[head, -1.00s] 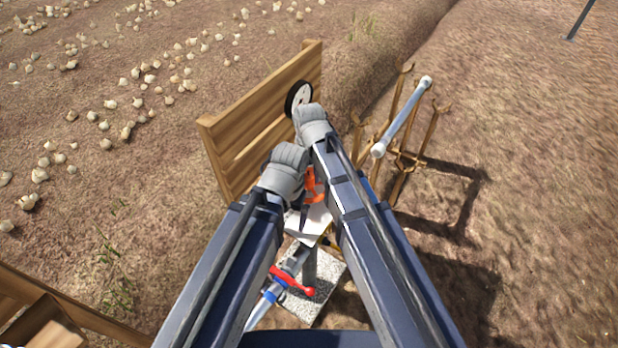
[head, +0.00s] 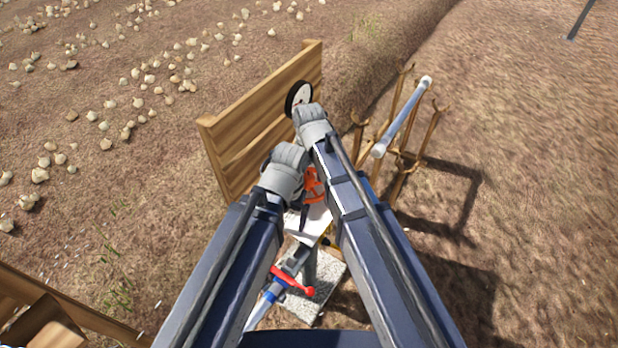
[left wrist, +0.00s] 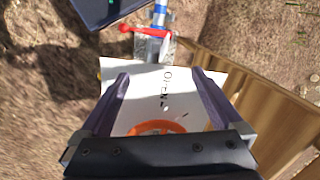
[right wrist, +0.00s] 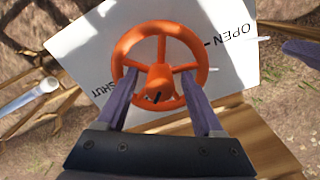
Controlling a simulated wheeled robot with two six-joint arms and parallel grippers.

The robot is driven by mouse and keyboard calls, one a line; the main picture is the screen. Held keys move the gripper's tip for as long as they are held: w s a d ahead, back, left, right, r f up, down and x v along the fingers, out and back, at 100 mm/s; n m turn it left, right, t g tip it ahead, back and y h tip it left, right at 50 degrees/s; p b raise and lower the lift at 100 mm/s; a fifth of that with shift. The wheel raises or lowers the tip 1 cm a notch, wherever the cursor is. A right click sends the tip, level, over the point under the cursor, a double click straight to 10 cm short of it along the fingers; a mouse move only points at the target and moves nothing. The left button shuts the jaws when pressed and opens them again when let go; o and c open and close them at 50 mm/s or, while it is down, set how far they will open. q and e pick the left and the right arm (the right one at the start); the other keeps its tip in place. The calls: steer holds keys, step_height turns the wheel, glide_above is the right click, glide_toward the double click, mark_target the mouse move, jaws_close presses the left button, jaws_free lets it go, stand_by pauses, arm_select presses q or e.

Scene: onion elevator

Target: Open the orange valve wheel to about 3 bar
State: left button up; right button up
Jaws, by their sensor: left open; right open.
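The orange valve wheel (right wrist: 160,33) sits before a white panel (right wrist: 85,48) lettered OPEN and SHUT. My right gripper (right wrist: 158,72) is open, its two fingers reaching over the wheel on either side of the hub; I cannot tell whether they touch it. My left gripper (left wrist: 160,73) is open and empty over the panel, with part of the wheel low between its fingers. In the head view my arms hide most of the wheel. A round gauge (head: 298,98) with a black rim and white face stands beyond my right wrist; its reading is not legible.
A wooden board wall (head: 260,115) stands left of the arms. A wooden rack holds a grey pipe (head: 405,115) on the right. A red lever handle (head: 292,281) on a pipe is below the panel. Onions lie over the field at the upper left.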

mark_target(309, 175)
steer(key=shift+r, duration=0.1)
step_height(309, 175, up, 8)
steer(key=p, duration=0.7)
steer(key=shift+p, duration=0.4)
steer(key=shift+f, duration=0.3)
step_height(309, 175, down, 8)
steer(key=b, duration=0.8)
steer(key=shift+r, duration=0.2)
steer(key=shift+r, duration=0.1)
